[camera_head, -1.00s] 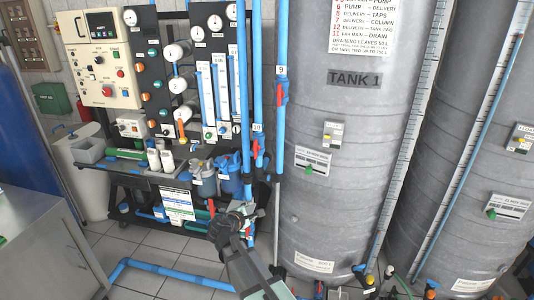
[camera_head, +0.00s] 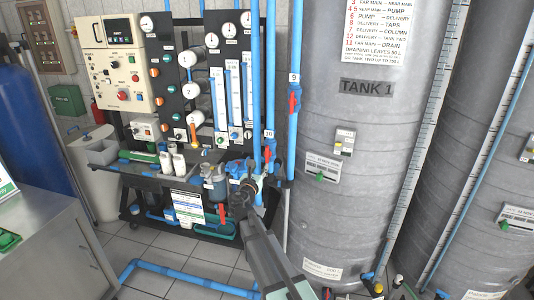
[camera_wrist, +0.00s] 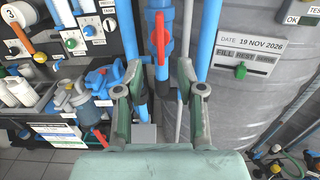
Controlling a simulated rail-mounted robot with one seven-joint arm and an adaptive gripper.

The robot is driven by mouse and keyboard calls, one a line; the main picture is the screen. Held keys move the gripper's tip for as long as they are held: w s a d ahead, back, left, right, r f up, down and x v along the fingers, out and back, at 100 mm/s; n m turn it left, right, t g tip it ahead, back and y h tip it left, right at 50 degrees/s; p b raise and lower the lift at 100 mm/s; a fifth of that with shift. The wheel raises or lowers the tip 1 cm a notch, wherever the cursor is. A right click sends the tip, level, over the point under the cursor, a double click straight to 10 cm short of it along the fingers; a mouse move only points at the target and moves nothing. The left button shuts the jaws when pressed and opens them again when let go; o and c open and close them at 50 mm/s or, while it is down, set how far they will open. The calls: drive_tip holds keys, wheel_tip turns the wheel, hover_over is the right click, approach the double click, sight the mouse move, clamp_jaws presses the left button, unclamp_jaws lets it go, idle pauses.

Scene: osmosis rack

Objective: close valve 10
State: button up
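Valve 10 has a red lever (camera_head: 267,154) on a blue vertical pipe, below a small white "10" label (camera_head: 269,134), left of Tank 1. In the wrist view a red lever (camera_wrist: 160,38) lies upright along its blue pipe, ahead of my gripper; its label does not show there. My gripper (camera_wrist: 158,80) is open, with a finger on each side of that pipe line and nothing held. The lever appears beyond the fingertips, and I see no contact. In the head view my gripper (camera_head: 248,188) is just below and left of valve 10.
Valve 9 (camera_head: 294,100) has a red lever on the pipe to the right, higher up. Tank 1 (camera_head: 350,200) stands close on the right. Blue filter housings (camera_head: 240,170) and the rack with bottles are on the left. A steel cabinet (camera_head: 50,230) stands at front left.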

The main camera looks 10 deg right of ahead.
sight(266, 155)
drive_tip(key=p+x, duration=0.3)
drive_tip(key=x, duration=0.8)
drive_tip(key=shift+w+d, duration=0.15)
drive_tip(key=shift+w, duration=0.2)
drive_tip(key=shift+c, duration=0.3)
clamp_jaws()
